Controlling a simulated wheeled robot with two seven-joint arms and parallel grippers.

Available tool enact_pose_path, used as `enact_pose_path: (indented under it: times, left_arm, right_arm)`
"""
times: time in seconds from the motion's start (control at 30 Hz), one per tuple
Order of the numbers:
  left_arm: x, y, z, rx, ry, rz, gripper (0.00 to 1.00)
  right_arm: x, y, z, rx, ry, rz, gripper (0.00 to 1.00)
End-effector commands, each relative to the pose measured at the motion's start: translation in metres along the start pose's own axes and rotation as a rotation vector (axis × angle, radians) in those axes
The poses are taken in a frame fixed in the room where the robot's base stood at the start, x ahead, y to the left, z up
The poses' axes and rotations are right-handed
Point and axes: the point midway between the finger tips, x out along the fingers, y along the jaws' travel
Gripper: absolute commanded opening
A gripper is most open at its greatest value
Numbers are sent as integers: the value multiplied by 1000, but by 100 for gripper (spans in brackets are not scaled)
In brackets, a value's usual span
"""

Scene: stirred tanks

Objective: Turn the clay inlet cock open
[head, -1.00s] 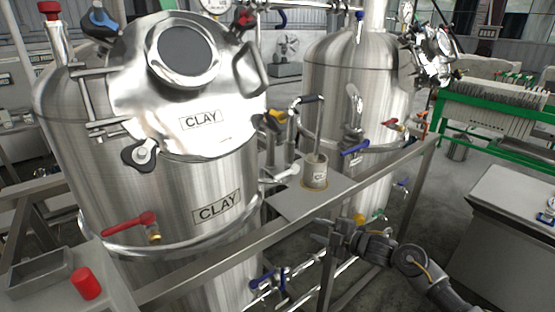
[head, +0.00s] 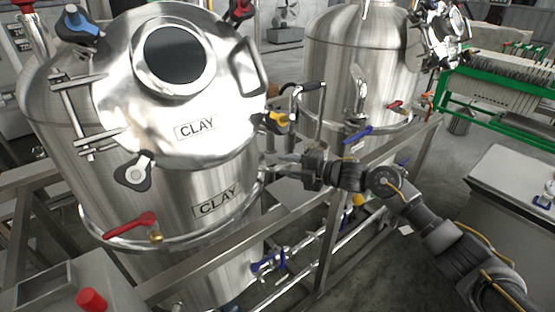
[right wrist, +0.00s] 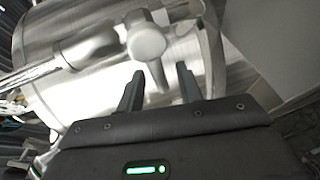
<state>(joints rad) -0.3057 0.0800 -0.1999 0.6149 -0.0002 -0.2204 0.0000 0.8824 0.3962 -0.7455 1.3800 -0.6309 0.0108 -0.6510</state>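The tank labelled CLAY (head: 215,205) fills the left of the head view. My right gripper (head: 280,163) is at its right side, by the pipe fittings there. In the right wrist view my right gripper (right wrist: 158,82) is open. A grey, tapered lever (right wrist: 153,72) points down between its two fingers from a rounded pipe fitting (right wrist: 146,42); I cannot tell whether the fingers touch it. No label shows on this fitting, and the gripper partly hides the area in the head view. My left gripper is not in view.
A steel frame rail (head: 230,240) runs in front of the tank. A red lever (head: 130,225) is on the tank's front, and a yellow-and-black clamp (head: 275,121) is above my gripper. A second tank (head: 335,75) stands behind. Blue-handled valves (head: 268,262) are below.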

Motion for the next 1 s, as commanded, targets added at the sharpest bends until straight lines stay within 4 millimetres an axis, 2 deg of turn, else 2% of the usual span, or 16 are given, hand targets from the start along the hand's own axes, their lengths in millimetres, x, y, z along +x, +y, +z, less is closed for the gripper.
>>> enact_pose_path:
  times: [0.1,0.2,0.6,0.9,1.0]
  left_arm:
    - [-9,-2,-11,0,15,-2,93]
    - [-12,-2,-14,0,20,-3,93]
    - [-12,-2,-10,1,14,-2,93]
    - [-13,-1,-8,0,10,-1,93]
    - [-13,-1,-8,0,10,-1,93]
  right_arm:
    - [19,3,-1,3,1,0,36]
    - [29,1,-1,1,2,-1,36]
    - [37,0,0,0,0,0,36]
    - [37,0,0,0,0,0,0]
    - [36,0,0,0,0,-1,0]
